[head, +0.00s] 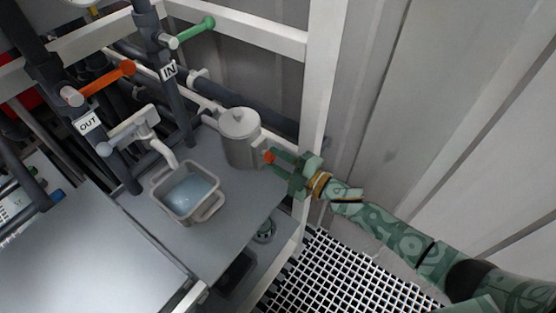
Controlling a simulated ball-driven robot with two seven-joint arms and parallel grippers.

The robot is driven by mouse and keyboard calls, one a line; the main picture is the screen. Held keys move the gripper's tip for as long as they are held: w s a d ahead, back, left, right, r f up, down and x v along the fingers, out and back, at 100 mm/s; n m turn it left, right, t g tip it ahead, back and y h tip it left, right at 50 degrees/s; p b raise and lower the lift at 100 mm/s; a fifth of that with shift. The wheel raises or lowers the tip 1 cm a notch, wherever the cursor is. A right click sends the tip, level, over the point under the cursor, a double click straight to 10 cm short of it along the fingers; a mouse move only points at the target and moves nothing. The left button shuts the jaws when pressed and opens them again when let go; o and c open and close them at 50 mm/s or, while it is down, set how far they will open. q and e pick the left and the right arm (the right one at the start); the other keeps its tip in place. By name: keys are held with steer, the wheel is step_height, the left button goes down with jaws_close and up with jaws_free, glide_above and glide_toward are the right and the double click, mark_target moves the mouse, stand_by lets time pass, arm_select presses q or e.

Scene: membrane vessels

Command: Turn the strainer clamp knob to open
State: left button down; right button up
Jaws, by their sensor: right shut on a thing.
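The strainer (240,140) is a grey upright canister with a round lid, standing at the back right of the grey shelf. A small orange-red clamp knob (268,156) shows at its right side. My right gripper (275,157) reaches in from the right, with its green fingers shut around the knob. The fingers hide part of the knob. How far the knob is turned cannot be seen. My left gripper is not in view.
A grey tub (187,218) of water stands left of the strainer under a white spout (160,150). Pipes carry an orange handle (108,78) and a green handle (195,32). A white frame post (318,90) rises close behind my right gripper.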

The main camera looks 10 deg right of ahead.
steer(key=shift+f, duration=0.15)
steer(key=o, duration=1)
steer(key=shift+c, duration=0.2)
steer(key=p+v, duration=0.2)
steer(key=v, duration=1.4)
steer(key=shift+d, duration=0.2)
steer(key=shift+s, duration=0.15)
